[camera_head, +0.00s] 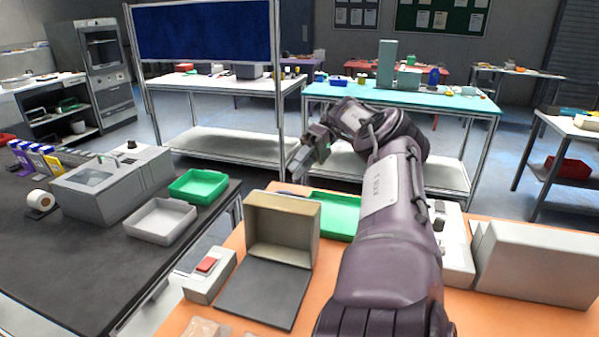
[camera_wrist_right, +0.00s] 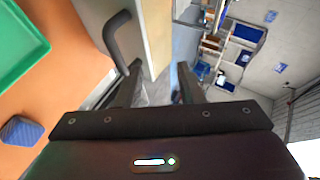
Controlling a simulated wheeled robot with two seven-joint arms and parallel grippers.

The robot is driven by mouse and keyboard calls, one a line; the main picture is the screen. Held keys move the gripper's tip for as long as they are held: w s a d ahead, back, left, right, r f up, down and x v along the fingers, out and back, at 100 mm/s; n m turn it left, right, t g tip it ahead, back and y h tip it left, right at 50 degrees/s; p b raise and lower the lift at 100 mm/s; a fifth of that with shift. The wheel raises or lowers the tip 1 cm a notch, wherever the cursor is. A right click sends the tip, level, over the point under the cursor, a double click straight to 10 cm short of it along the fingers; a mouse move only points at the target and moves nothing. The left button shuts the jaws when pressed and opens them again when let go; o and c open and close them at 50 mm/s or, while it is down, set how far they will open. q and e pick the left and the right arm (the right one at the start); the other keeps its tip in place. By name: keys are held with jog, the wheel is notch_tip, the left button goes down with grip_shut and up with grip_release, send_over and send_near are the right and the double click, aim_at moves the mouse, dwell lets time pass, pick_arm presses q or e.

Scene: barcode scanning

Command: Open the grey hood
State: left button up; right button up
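The grey hood (camera_head: 283,230) stands raised at the back of a dark flat plate (camera_head: 265,292) on the orange table, its hollow beige inside facing me. In the right wrist view, a dark bar handle (camera_wrist_right: 118,40) sits on a pale panel (camera_wrist_right: 156,35) that looks like the hood's outer side. My right gripper (camera_head: 300,165) is beyond the hood, above and to its right. In the wrist view its two fingers (camera_wrist_right: 158,88) are apart with nothing between them, and the handle is beside the left finger; I cannot tell whether they touch. My left gripper is out of view.
A white box with a red button (camera_head: 207,267) stands left of the plate. A green tray (camera_head: 335,215) lies right of the hood, partly behind my arm. A large grey box (camera_head: 538,265) fills the table's right side. A blue block (camera_wrist_right: 22,131) shows in the wrist view.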

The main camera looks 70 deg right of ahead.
notch_tip(320, 180, up, 12)
jog(key=p, duration=1)
